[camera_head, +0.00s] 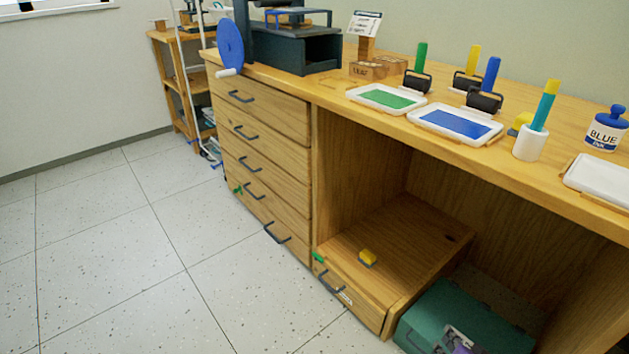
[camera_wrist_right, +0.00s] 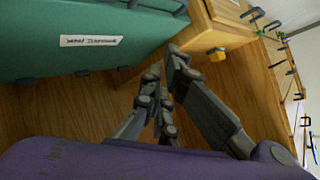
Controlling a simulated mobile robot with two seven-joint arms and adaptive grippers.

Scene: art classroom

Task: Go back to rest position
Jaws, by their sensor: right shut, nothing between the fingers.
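My right gripper (camera_head: 455,337) shows only in part at the bottom edge of the head view, in front of the teal case. In the right wrist view its dark grey fingers (camera_wrist_right: 165,68) are shut with nothing between them. The teal case (camera_wrist_right: 75,40), with a white label, lies close beside the fingers there; it also shows under the bench in the head view (camera_head: 440,300). I cannot tell whether the fingers touch anything. My left gripper is in neither view.
A low wooden drawer unit (camera_head: 420,230) carries a yellow block (camera_head: 367,258). Above is the wooden bench (camera_head: 375,125) with a green ink tray (camera_head: 387,97), a blue ink tray (camera_head: 455,122) and a blue ink jar (camera_head: 606,130). Drawers (camera_head: 262,140) stand left. The tiled floor (camera_head: 130,250) is clear.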

